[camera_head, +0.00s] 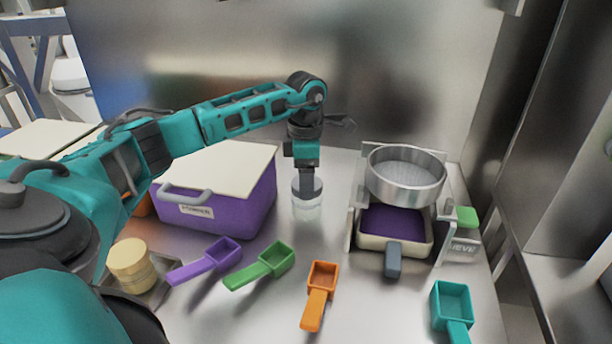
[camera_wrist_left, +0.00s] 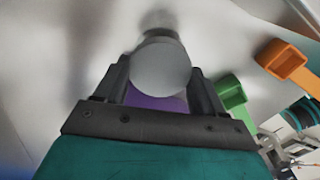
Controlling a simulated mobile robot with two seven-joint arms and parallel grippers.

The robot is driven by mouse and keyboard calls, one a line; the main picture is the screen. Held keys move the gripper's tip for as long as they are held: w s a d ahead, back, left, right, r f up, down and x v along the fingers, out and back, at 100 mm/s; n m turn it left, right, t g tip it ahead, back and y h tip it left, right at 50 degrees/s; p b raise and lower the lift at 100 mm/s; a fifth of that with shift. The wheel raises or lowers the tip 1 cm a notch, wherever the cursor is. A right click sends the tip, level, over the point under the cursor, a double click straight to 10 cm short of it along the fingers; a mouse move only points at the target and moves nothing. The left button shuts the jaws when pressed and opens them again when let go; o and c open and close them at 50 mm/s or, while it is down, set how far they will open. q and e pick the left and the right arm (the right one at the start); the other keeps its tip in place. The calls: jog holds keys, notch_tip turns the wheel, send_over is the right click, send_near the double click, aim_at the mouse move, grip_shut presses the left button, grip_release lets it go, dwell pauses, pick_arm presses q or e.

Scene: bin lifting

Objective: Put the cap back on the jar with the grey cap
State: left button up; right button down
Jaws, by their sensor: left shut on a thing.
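A clear jar (camera_head: 307,211) stands on the steel table, right of the purple bin. The grey cap (camera_head: 307,188) is at the jar's mouth, under my left gripper (camera_head: 307,192). In the left wrist view the round grey cap (camera_wrist_left: 161,68) lies between the two dark fingers of the left gripper (camera_wrist_left: 163,88), which is shut on it. Whether the cap is seated on the jar or just above it, I cannot tell. My right gripper is not in view.
The purple bin (camera_head: 232,197) with a cream lid stands left of the jar. A sieve (camera_head: 405,178) on a stand is to the right. Purple (camera_head: 212,259), green (camera_head: 262,264), orange (camera_head: 319,294) and teal (camera_head: 452,304) scoops lie in front. A cream round stack (camera_head: 132,264) is front left.

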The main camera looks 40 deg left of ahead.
pick_arm(q)
jog(key=o, duration=1.1)
jog(key=shift+r, duration=0.1)
jog(key=shift+r+p, duration=1.05)
jog(key=shift+r, duration=2.4)
grip_shut()
jog(key=shift+f, duration=0.3)
